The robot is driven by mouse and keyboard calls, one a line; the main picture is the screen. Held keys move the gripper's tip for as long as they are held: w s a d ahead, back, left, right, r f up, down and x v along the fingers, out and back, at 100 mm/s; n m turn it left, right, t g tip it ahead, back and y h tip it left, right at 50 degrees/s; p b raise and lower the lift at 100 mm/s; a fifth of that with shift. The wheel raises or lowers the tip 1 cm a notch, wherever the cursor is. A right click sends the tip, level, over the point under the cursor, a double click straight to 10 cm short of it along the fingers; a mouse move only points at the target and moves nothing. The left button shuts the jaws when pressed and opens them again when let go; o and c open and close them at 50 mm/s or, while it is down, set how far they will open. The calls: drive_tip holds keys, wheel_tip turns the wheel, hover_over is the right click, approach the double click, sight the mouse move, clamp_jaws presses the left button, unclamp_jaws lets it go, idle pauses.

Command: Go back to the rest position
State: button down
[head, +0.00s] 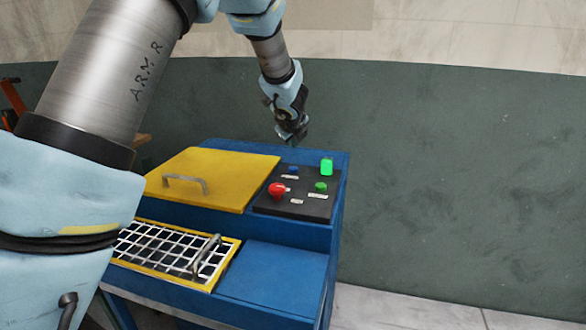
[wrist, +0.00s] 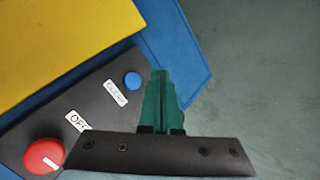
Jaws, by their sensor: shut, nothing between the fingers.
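My gripper (head: 293,136) hangs from my raised arm above the back edge of the blue foam press (head: 275,278), just behind the control panel (head: 265,203). In the wrist view its green fingers (wrist: 162,76) are together with nothing between them. They appear apart from the press. The panel carries a red knob (head: 277,190), a blue button (head: 293,168), a green button (head: 320,186) and a bright green lamp (head: 327,166). The wrist view shows the red knob (wrist: 43,156) and the blue button (wrist: 132,80) left of the fingers.
The yellow lid (head: 225,168) with its grey handle lies flat, left of the panel. A yellow-framed white grid (head: 215,278) with a handle is at the front. My arm hides the press's left side. A dark green wall (head: 460,180) stands behind; the right side looks clear.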

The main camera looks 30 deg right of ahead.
drive_tip(key=a+n+y, duration=0.1)
drive_tip(key=a+n, duration=0.4)
drive_tip(key=a, duration=0.4)
drive_tip(key=a+n+g+y, duration=0.1)
drive_tip(key=a+n, duration=0.4)
drive_tip(key=a, duration=0.5)
drive_tip(key=a+f+n+y, duration=0.1)
drive_tip(key=a+n+y, duration=0.1)
drive_tip(key=a+n, duration=0.3)
drive_tip(key=shift+s+a+n+g+y, duration=0.15)
drive_tip(key=shift+a, duration=0.95)
drive_tip(key=shift+s+a+n+g+y, duration=0.15)
drive_tip(key=shift+a, duration=0.95)
drive_tip(key=s+a+f+n+g, duration=0.2)
drive_tip(key=s+a+n+g, duration=0.2)
drive_tip(key=s+a+n, duration=1.2)
drive_tip(key=shift+s+f+g, duration=0.2)
drive_tip(key=shift+s+g, duration=0.1)
drive_tip(key=shift+s, duration=0.6)
